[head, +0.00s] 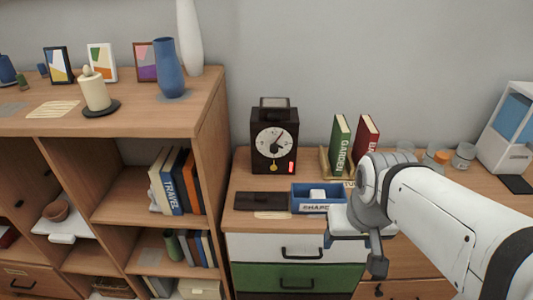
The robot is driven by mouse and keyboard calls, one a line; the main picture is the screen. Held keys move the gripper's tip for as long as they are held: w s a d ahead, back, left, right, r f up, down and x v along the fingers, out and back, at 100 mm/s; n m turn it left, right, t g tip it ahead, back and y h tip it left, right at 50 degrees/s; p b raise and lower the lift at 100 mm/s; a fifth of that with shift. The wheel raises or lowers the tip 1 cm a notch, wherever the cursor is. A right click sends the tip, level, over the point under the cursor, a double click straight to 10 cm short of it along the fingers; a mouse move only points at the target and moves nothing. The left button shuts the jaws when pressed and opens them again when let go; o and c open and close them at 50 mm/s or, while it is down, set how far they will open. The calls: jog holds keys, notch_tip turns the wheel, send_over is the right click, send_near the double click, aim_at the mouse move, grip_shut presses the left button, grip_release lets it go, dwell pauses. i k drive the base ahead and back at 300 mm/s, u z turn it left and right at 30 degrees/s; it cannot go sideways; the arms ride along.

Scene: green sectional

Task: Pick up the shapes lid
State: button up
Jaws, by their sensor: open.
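A blue open box (318,208) with a white label, partly legible as "SHAP", stands on the dresser top near its front edge. A white block (317,194) shows inside it. A dark flat panel (262,201) lies just left of the box; it may be the shapes lid, but I cannot tell for sure. My gripper (354,252) is open and empty, pointing down in front of the dresser, right of and below the box. My gripper and arm hide part of the dresser front and top to the right.
A dark clock (274,140) stands behind the panel. Books in a wooden holder (325,163) stand behind the box. Small jars (463,155) and a white machine (506,130) are at the right. A taller shelf unit (209,125) rises at the left.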

aim_at(243, 199)
jog(key=z, duration=2.15)
jog(key=k, duration=1.3)
jog(key=u, duration=1.05)
jog(key=i, duration=1)
